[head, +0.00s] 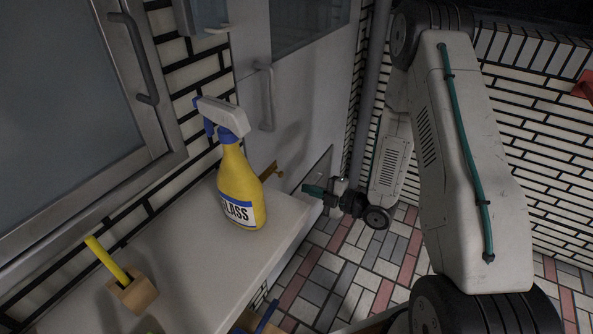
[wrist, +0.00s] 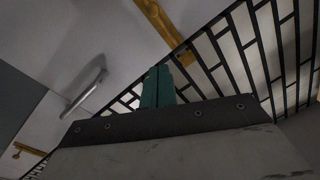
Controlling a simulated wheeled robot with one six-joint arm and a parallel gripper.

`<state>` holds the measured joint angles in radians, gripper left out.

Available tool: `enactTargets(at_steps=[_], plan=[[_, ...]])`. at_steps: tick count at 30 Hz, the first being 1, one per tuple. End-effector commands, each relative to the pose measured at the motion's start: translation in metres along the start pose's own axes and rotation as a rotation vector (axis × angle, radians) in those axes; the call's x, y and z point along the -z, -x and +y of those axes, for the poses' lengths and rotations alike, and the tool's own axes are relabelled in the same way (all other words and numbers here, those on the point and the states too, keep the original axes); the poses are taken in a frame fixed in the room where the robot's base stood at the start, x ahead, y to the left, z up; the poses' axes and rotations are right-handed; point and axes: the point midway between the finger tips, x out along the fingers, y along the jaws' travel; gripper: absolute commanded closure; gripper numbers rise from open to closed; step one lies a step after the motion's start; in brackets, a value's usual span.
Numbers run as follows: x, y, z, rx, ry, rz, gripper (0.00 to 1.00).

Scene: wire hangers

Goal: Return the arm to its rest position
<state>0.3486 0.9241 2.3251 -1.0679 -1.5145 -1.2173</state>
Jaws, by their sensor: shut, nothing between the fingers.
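My gripper (head: 314,191) is at the end of my arm, to the right of the spray bottle and close to the right end of the white ledge. Its green fingers are together and hold nothing. In the wrist view the closed fingers (wrist: 157,88) point up toward a white door and tiled wall. My arm's large white link fills the right side of the head view.
A yellow spray bottle (head: 240,185) stands on the white ledge (head: 190,270). A wooden block (head: 133,294) with a yellow stick is at the ledge's left. Doors with grey handles (head: 268,98) stand behind. The tiled floor (head: 335,270) is at lower right.

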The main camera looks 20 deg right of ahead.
Motion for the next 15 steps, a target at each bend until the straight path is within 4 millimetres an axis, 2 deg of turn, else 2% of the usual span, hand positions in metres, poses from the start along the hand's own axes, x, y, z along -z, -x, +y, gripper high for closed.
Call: enactTargets(at_steps=[5,8,10,12,15], plan=[[-0.001,0.000,-0.001,0.005,-0.020,-0.002,1.00],[-0.010,0.001,-0.018,0.088,-0.088,-0.050,1.00],[-0.023,0.006,-0.040,0.185,-0.165,-0.133,1.00],[-0.039,0.018,-0.066,0.301,-0.264,-0.257,1.00],[-0.060,0.041,-0.079,0.438,-0.388,-0.469,1.00]])
